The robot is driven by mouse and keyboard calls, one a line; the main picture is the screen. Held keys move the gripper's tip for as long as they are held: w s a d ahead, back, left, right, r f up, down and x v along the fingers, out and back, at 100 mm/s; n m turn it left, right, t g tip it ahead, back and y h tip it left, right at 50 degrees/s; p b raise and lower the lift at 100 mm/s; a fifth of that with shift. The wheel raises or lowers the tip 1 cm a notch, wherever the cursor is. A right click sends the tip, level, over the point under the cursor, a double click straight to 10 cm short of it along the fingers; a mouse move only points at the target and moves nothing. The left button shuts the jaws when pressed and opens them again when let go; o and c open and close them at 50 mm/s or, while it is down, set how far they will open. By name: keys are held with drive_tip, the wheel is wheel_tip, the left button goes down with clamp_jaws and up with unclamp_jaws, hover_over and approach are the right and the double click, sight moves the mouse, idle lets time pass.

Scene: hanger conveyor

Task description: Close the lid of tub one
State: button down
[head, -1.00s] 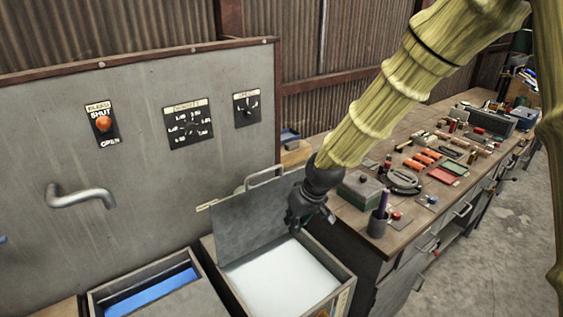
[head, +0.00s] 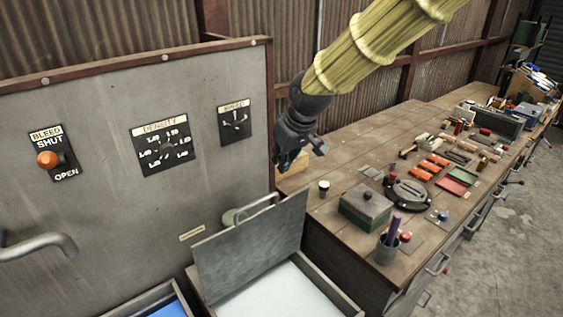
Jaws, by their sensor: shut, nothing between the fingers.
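A tub of white contents (head: 357,309) stands at the bottom centre in the head view, cut off by the frame edge. Its grey lid (head: 250,248) stands open, tilted up at the tub's back against the panel side, with a bar handle (head: 256,208) along its top edge. No label reading tub one is legible. My gripper (head: 318,150) is shut and empty. It appears above the lid and to its upper right, apart from it, in front of the corrugated wall.
A blue-filled tub (head: 150,300) stands left of it. A grey panel with an orange bleed knob (head: 47,159), dials and a bent pipe (head: 40,247) rises behind. The bench (head: 330,225) at right holds a green box (head: 366,208), a pen cup (head: 387,249) and several tools.

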wheel_tip(320, 180, down, 8)
drive_tip(key=p, duration=0.6)
drive_tip(key=shift+s+a, duration=0.25)
drive_tip(key=shift+a, duration=0.05)
drive_tip(key=shift+s+f, duration=0.1)
drive_tip(key=shift+s, duration=0.05)
